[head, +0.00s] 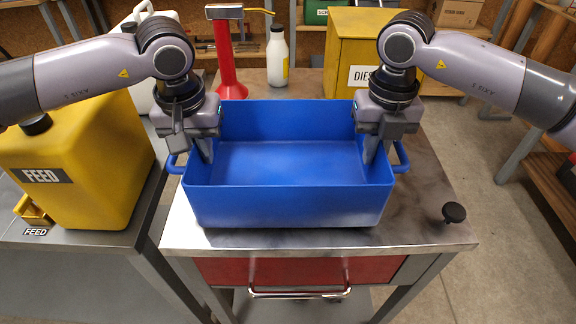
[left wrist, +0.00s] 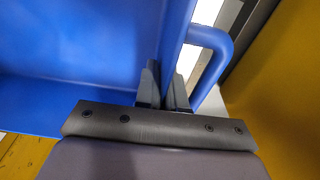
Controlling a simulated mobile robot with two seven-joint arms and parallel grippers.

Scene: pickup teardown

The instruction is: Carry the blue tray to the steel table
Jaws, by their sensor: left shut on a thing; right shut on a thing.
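The blue tray (head: 290,205) is an empty, deep, open box with a loop handle at each end. It sits level over the metal-topped table (head: 435,190) with the red drawer front; whether its base touches the top I cannot tell. My left gripper (head: 205,152) is shut on the tray's left wall near the handle. In the left wrist view its fingers (left wrist: 165,88) straddle the blue wall (left wrist: 178,40) beside the handle (left wrist: 218,50). My right gripper (head: 371,152) is shut on the right wall.
A yellow FEED canister (head: 85,160) stands on a grey bench at left. Behind the tray are a red pump (head: 228,70), a white bottle (head: 277,58) and a yellow DIESEL box (head: 350,45). A black knob (head: 454,212) lies at the table's right.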

